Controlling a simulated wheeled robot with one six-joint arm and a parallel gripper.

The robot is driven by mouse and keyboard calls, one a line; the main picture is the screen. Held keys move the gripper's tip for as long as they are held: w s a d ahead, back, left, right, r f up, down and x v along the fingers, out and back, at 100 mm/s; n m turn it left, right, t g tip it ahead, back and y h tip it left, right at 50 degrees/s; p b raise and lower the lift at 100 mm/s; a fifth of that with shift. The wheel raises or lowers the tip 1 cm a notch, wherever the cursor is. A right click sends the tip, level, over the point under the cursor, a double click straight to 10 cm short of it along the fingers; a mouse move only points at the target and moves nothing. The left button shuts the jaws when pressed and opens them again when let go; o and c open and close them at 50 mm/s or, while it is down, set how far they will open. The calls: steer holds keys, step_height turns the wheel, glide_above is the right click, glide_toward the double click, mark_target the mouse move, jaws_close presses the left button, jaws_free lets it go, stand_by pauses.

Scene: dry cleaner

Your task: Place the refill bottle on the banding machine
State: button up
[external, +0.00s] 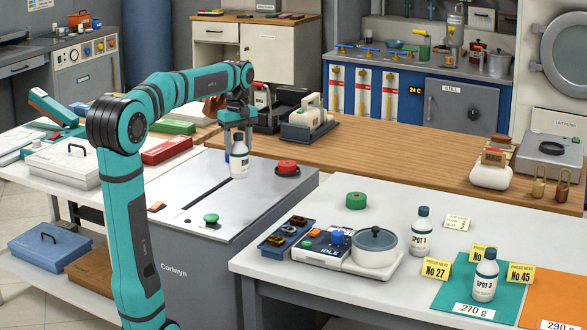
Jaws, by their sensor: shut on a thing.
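My gripper (239,132) is shut on a white bottle (239,162) with a dark cap and a label too small to read. It holds the bottle upright over the metal top of a grey machine (190,172) marked "Corlwyn", which looks like the banding machine. The bottle is right of the machine's long dark slot and left of its red knob (287,167). I cannot tell whether its base touches the top. Two similar bottles, "SPOT 1" (421,235) and "SPOT 3" (485,278), stand on the white table at the right.
A green button (211,219) sits at the machine's front. The white table (330,205) holds a pot device (375,248), a green roll (357,200) and number cards. A wooden counter (400,150) runs behind. White and red boxes (167,150) lie left of the machine.

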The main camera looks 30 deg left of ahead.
mark_target(235, 175)
steer(key=shift+s+a, duration=0.45)
steer(key=shift+a, duration=0.05)
steer(key=shift+f, duration=5.05)
steer(key=shift+f, duration=0.15)
steer(key=o, duration=1.5)
steer(key=shift+c, duration=0.2)
step_height(235, 175, up, 12)
steer(key=shift+r, duration=0.15)
